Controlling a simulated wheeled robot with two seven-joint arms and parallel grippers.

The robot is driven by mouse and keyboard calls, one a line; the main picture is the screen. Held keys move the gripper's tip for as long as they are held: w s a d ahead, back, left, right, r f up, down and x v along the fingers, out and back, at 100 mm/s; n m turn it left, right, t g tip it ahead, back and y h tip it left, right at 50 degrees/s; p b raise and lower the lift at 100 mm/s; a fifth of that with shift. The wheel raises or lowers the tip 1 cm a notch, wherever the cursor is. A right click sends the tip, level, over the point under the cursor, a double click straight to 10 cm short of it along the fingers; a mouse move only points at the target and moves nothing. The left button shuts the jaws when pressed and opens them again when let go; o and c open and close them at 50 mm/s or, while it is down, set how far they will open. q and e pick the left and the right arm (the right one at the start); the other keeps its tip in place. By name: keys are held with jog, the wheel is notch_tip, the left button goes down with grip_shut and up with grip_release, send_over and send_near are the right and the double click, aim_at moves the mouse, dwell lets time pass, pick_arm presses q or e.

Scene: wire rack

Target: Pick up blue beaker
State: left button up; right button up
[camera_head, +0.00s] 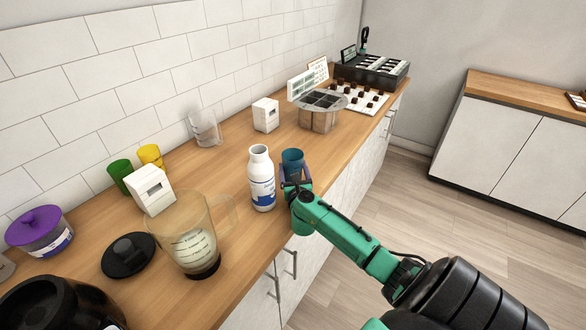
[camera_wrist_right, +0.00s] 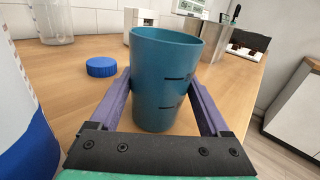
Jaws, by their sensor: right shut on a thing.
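The blue beaker (camera_head: 292,160) stands near the front edge of the wooden counter, just right of a white bottle with a blue label. It fills the middle of the right wrist view (camera_wrist_right: 165,80), upright, with dark marks on its side. My right gripper (camera_head: 296,178) has its purple fingers on both sides of the beaker and is shut on it; the fingers also show in the right wrist view (camera_wrist_right: 163,95). I cannot tell whether the beaker's base touches the counter. My left gripper is not in view.
The white bottle (camera_head: 261,180) stands close on the left, with a blue cap (camera_wrist_right: 101,67) behind it. A clear jug (camera_head: 190,235), a black lid (camera_head: 128,256) and green (camera_head: 121,174) and yellow (camera_head: 150,155) cups are further left.

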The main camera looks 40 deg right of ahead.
jog(key=shift+r, duration=0.55)
notch_tip(320, 180, up, 19)
jog(key=p, duration=0.3)
jog(key=shift+f, duration=0.15)
dwell(0.7)
